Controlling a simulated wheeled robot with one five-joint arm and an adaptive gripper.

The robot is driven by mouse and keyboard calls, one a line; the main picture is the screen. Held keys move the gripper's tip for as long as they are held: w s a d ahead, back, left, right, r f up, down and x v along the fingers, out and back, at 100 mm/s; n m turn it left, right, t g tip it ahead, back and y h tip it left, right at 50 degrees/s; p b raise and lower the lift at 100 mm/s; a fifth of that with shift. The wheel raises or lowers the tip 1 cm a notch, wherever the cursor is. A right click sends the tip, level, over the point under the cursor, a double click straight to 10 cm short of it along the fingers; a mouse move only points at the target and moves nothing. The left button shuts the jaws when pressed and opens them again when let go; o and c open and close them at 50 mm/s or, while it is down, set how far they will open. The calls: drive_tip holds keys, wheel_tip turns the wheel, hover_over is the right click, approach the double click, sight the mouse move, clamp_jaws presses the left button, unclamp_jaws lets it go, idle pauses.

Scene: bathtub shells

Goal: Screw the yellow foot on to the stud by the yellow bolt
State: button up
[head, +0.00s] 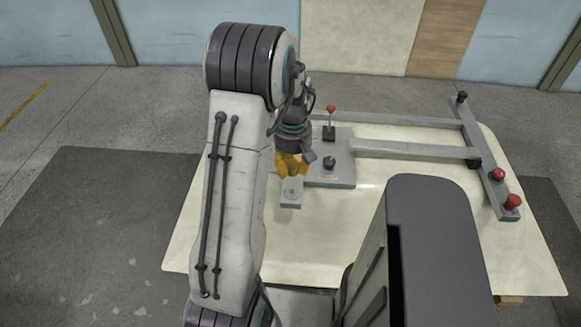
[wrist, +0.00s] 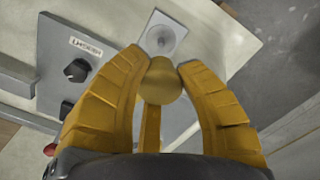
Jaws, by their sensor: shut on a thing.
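My gripper (head: 291,165) is low over the pale shell. Its yellow fingers show close up in the wrist view (wrist: 160,72), closed around a dull yellow round piece, the yellow foot (wrist: 161,84). In the head view the fingers and wrist hide the foot. A small grey square plate (head: 291,199) with a round disc on it lies just in front of the gripper; in the wrist view the plate (wrist: 178,32) is beyond the foot. I cannot make out the stud or the yellow bolt, or whether the foot touches anything.
A grey panel (head: 343,178) with a black knob (head: 330,163) and a red-topped lever (head: 331,108) stands close right of the gripper. Grey rails (head: 410,150) run right to a bar with red knobs (head: 497,174). The pale shell's (head: 225,240) front left is clear.

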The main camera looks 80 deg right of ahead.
sight(292, 164)
drive_tip(key=shift+w, duration=0.1)
drive_tip(key=shift+f, duration=0.15)
idle(0.3)
drive_tip(key=shift+f+b, duration=1.75)
drive_tip(key=shift+f, duration=1)
drive_tip(key=shift+f+b, duration=1.15)
drive_tip(key=shift+f, duration=0.2)
drive_tip(key=o, duration=1.2)
drive_tip(key=shift+r, duration=0.1)
wheel_tip(292, 164, up, 12)
